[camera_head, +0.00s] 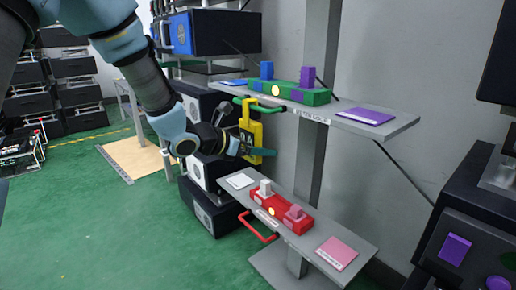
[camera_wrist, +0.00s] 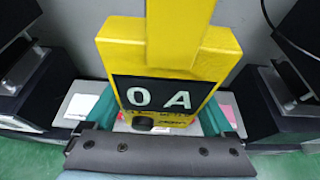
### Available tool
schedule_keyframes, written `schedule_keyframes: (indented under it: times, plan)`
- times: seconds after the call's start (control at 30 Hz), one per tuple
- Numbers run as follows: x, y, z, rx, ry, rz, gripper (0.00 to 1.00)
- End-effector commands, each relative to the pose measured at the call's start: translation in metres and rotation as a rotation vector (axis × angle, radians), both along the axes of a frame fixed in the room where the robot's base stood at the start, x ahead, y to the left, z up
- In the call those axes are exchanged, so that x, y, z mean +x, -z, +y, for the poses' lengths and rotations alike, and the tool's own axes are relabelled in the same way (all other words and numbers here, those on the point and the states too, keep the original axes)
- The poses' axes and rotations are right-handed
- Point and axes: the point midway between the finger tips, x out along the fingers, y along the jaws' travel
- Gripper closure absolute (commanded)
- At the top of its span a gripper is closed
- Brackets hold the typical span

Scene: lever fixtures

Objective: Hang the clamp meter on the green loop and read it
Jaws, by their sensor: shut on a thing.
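The yellow clamp meter (camera_head: 251,132) is upright at the front edge of the upper shelf. It fills the middle of the wrist view (camera_wrist: 170,45), where its dark display reads "0 A". My gripper (camera_head: 254,152) is shut on the meter's lower body, with a teal finger on either side in the wrist view (camera_wrist: 165,118). The green loop (camera_head: 269,108) sticks out from the green fixture (camera_head: 300,94) on the upper shelf. The meter's top overlaps the loop in the head view; I cannot tell whether its jaw is around the loop or only in front.
The upper shelf (camera_head: 390,127) also holds blue and purple blocks and a purple card (camera_head: 365,116). The lower shelf (camera_head: 312,242) holds a red fixture (camera_head: 280,211) with a red loop (camera_head: 258,228) and a pink card (camera_head: 336,253). Dark equipment (camera_head: 460,220) stands at right.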

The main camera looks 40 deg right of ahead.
Motion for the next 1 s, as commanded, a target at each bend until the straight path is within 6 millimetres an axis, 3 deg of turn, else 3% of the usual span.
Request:
schedule_keyframes:
  times: [0.2, 0.23, 0.3, 0.67, 1.0]
  plan:
    - [0.0, -0.001, 0.0, -0.001, 0.0, 0.0, 0.81]
    - [0.0, -0.001, 0.0, -0.001, 0.0, 0.0, 0.11]
    - [0.0, -0.001, 0.0, -0.001, 0.0, 0.0, 0.03]
    - [0.001, -0.003, 0.005, 0.0, -0.002, -0.001, 0.0]
    - [0.005, -0.027, 0.062, 0.0, -0.004, -0.002, 0.0]
